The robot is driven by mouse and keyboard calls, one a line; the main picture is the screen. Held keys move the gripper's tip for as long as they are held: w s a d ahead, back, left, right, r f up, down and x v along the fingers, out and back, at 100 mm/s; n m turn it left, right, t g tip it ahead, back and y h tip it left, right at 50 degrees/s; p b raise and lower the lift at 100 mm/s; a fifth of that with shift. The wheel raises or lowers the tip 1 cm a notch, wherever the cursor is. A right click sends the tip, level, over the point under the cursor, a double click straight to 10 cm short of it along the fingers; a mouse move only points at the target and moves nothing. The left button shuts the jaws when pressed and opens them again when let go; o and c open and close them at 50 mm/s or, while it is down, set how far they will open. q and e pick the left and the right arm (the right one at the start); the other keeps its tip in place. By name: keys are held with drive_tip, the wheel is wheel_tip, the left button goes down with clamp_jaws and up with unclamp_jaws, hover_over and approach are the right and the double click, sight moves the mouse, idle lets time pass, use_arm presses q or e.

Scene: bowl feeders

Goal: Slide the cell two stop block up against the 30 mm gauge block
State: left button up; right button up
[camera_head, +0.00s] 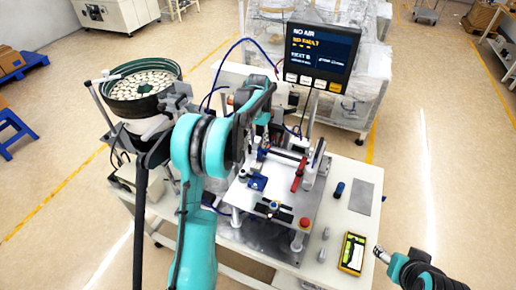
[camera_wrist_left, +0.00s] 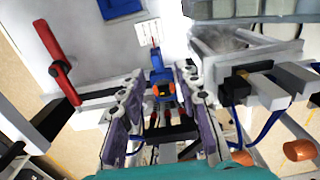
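My left gripper (camera_wrist_left: 160,105) reaches over the fixture plate (camera_head: 278,205) on the bench. In the left wrist view its two purple-grey fingers stand apart, and a blue block with an orange-brown knob (camera_wrist_left: 162,88) shows between them. I cannot tell whether this is the cell two stop block, nor whether the fingers touch it. In the head view the left gripper (camera_head: 265,118) is partly hidden by its own arm. The 30 mm gauge block cannot be made out with certainty. My right gripper (camera_head: 381,254) is off the bench at lower right; its fingers are too small to read.
A red lever (camera_head: 298,176) stands on the fixture and also shows in the wrist view (camera_wrist_left: 60,72). A blue part (camera_head: 257,182) and a red button (camera_head: 305,222) are nearby. A yellow-edged device (camera_head: 352,253) lies at the bench's right. A screen (camera_head: 318,55) rises behind; a bowl feeder (camera_head: 140,88) is left.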

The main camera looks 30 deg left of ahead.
use_arm(q)
wheel_tip(320, 180, up, 6)
drive_tip(key=shift+f, duration=0.1)
idle(0.4)
drive_tip(key=s+d+r+t, duration=0.35)
drive_tip(key=s+d, duration=0.35)
drive_tip(key=s, duration=0.4)
drive_tip(key=s+d+r+t, duration=0.2)
drive_tip(key=s+d+r, duration=0.3)
drive_tip(key=s, duration=0.6)
drive_tip(key=s+d+f+t, duration=0.2)
drive_tip(key=s+d+f, duration=0.1)
drive_tip(key=s+f, duration=0.25)
wheel_tip(320, 180, down, 21)
drive_tip(key=s+b, duration=0.1)
drive_tip(key=b, duration=1.9)
drive_tip(key=shift+d+r+m, duration=0.15)
drive_tip(key=shift+d+m, duration=0.05)
drive_tip(key=shift+m, duration=0.1)
